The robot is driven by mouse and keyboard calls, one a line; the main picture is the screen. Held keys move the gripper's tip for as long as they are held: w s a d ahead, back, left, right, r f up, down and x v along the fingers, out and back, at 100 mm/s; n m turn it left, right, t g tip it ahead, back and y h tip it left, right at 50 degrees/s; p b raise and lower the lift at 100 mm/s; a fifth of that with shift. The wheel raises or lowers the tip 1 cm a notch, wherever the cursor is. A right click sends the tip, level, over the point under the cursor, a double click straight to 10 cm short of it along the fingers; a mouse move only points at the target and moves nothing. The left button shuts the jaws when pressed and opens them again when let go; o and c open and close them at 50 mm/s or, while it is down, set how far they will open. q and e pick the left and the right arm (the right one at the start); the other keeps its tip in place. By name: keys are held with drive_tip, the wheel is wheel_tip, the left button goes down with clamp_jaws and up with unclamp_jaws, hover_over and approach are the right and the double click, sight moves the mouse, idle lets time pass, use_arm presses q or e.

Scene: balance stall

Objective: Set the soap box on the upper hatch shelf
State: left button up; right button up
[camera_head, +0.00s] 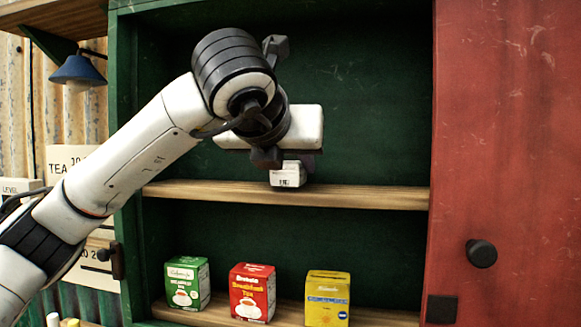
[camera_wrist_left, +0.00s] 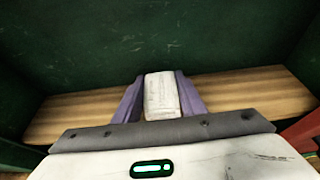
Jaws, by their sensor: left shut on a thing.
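The soap box, a small white box (camera_head: 288,174), is at the upper hatch shelf (camera_head: 370,196), partly hidden behind my left gripper in the head view. My left gripper (camera_head: 290,160) is shut on it. In the left wrist view the white box (camera_wrist_left: 161,95) sits between the two purple-grey fingers (camera_wrist_left: 158,98), with the wooden shelf (camera_wrist_left: 240,90) behind and below. I cannot tell whether the box touches the shelf board. My right gripper is not in view.
The lower shelf (camera_head: 285,312) holds a green tea box (camera_head: 187,283), a red tea box (camera_head: 252,292) and a yellow box (camera_head: 327,298). A red door (camera_head: 510,150) with a black knob (camera_head: 481,253) stands at right. A blue lamp (camera_head: 77,71) hangs at left. The upper shelf is otherwise clear where visible.

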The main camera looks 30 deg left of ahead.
use_arm(q)
drive_tip(key=shift+f, duration=0.3)
drive_tip(key=shift+f+b, duration=0.2)
drive_tip(key=shift+b, duration=0.1)
drive_tip(key=o, duration=1.1)
drive_tip(key=shift+r, duration=0.1)
